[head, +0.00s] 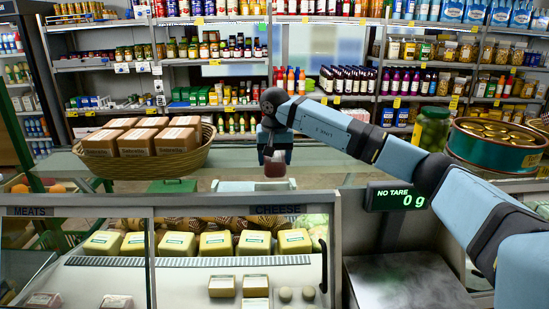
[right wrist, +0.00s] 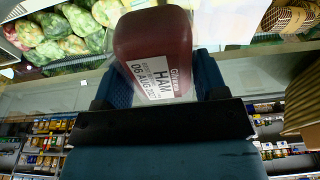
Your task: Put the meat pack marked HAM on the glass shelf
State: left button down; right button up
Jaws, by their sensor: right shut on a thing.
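The meat pack marked HAM (right wrist: 155,50) is a dark red block with a white label that reads HAM in the right wrist view. My right gripper (right wrist: 163,85) is shut on it, one blue finger on each side. In the head view the right gripper (head: 275,158) points down, and the pack (head: 275,167) shows small between its fingers. It is over the glass shelf (head: 325,172) on top of the display counter; I cannot tell the gap below it. My left gripper is not in view.
A wicker basket of brown boxes (head: 110,168) stands on the left of the shelf. A pickle jar (head: 431,129) and a round green tin tray (head: 478,152) are at the right. A scale display (head: 394,197) reads 0 g. Glass-fronted cases hold cheeses (head: 216,243).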

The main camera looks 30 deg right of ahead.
aim_at(275, 159)
jog(key=shift+f, duration=0.15)
jog(key=o, duration=1.2)
jog(key=shift+f, duration=0.15)
jog(key=shift+c, duration=0.2)
notch_tip(275, 159, up, 12)
jog(key=s, duration=0.1)
jog(key=shift+s+a+b, duration=0.3)
jog(key=shift+a+b, duration=0.15)
